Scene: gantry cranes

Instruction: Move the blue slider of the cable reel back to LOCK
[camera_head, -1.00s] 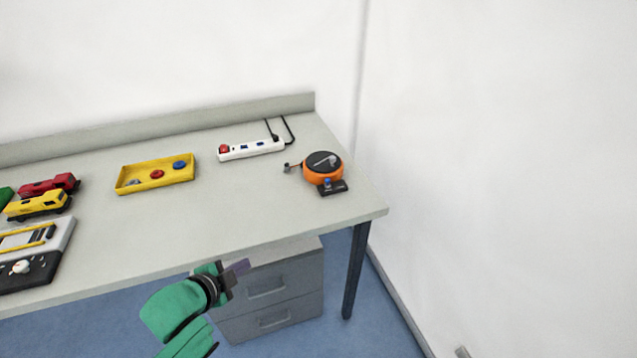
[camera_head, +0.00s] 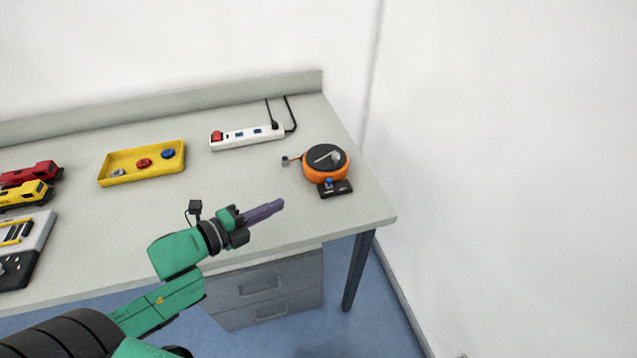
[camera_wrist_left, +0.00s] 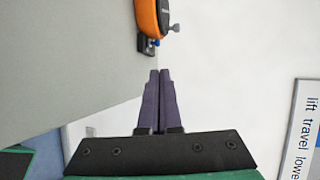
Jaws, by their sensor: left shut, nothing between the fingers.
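The cable reel (camera_head: 311,172) is orange with a black top and a crank, and stands near the right end of the table. Its blue slider (camera_head: 329,182) sits on a small black base at the reel's front. The slider's marking is too small to read. My left gripper (camera_head: 282,204) is shut and empty, in front and to the left of the reel, apart from it. In the left wrist view the purple fingers (camera_wrist_left: 160,72) are together, pointing toward the reel (camera_wrist_left: 147,18), with the blue slider (camera_wrist_left: 154,42) just beyond the tips. My right gripper is not in view.
A white power strip (camera_head: 262,136) with black cables lies behind left of the reel. A yellow tray (camera_head: 112,180) with small parts is further left, with red and yellow locomotives (camera_head: 25,193) beyond it. The table (camera_head: 220,180) is clear between tray and reel.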

